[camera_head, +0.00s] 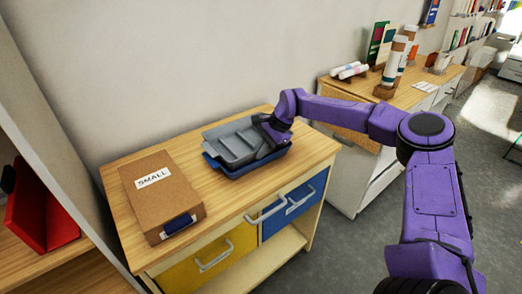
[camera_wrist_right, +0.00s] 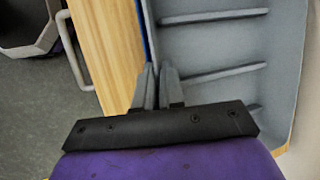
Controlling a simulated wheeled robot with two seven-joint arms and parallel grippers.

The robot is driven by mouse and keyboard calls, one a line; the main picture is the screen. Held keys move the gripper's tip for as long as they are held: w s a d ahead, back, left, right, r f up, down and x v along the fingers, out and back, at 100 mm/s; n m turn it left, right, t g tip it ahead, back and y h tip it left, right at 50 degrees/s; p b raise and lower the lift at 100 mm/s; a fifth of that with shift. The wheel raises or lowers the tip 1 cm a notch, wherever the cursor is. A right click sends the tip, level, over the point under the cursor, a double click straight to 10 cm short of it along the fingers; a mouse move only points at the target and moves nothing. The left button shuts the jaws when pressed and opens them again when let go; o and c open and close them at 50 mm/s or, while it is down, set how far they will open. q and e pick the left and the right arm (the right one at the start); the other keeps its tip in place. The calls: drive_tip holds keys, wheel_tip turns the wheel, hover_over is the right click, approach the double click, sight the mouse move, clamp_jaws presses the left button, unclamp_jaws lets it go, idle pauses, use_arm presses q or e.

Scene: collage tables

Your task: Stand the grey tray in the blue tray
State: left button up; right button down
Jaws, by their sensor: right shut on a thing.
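The grey tray (camera_head: 238,146) has raised dividers and sits tilted over the blue tray (camera_head: 250,170) on the wooden cabinet top. My right gripper (camera_head: 272,138) is shut on the grey tray near its right end. In the right wrist view, the fingers of my right gripper (camera_wrist_right: 158,85) pinch the edge of the grey tray (camera_wrist_right: 215,55), and its dividers show. Only a thin blue strip shows beside it there. Whether the grey tray touches the blue tray's floor is hidden. My left gripper is not in view.
A brown box labelled SMALL (camera_head: 160,194) lies on the cabinet top (camera_head: 215,200) left of the trays. Cabinet drawers with handles are below, one yellow (camera_head: 205,265). A second cabinet (camera_head: 385,180) with rolls and books stands to the right. A wall rises behind.

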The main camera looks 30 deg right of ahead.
drive_tip(key=shift+s+f+b, duration=0.25)
drive_tip(key=shift+f+b, duration=0.2)
drive_tip(key=shift+f, duration=0.1)
drive_tip(key=c, duration=1.4)
unclamp_jaws()
drive_tip(key=shift+s, duration=0.1)
drive_tip(key=shift+o, duration=0.8)
drive_tip(key=shift+f, duration=0.15)
drive_tip(key=shift+r+p, duration=0.5)
drive_tip(key=shift+d+r, duration=0.2)
drive_tip(key=shift+r, duration=0.05)
drive_tip(key=b+v, duration=0.1)
drive_tip(key=v, duration=1)
drive_tip(key=shift+w+d+r, duration=0.2)
drive_tip(key=shift+w, duration=0.1)
